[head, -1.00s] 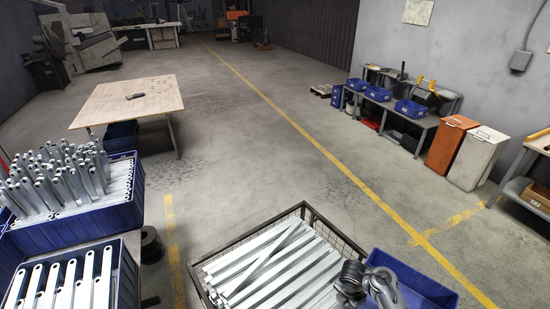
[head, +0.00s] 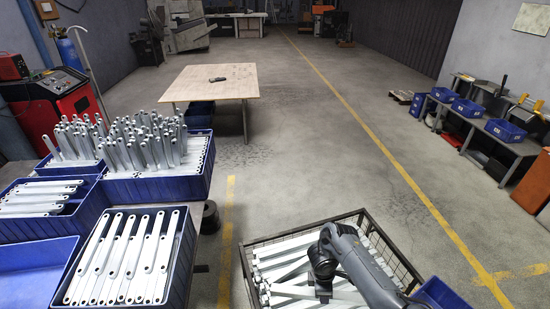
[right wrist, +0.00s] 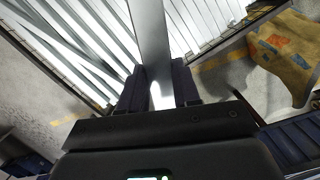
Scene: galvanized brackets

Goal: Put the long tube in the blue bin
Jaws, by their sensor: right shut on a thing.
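In the right wrist view, my right gripper (right wrist: 157,76) is shut on a long, pale metal tube (right wrist: 150,30), which runs away from between the fingers. Many similar tubes lie in rows beneath it. In the head view, my right arm reaches in from the lower right, with the right gripper (head: 323,288) low over the wire crate of tubes (head: 247,272). A tube lies crosswise under the gripper there; whether it is clear of the others I cannot tell. A blue bin (head: 438,292) is partly visible right of the crate, mostly hidden by my arm and the frame edge. My left gripper is out of view.
Blue bins with flat galvanized brackets (head: 130,258) stand at left, beside an empty-looking blue bin (head: 35,262). A wooden-topped table (head: 212,83) stands behind. Small blue bins sit on a bench (head: 480,130) at right. The middle floor is clear.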

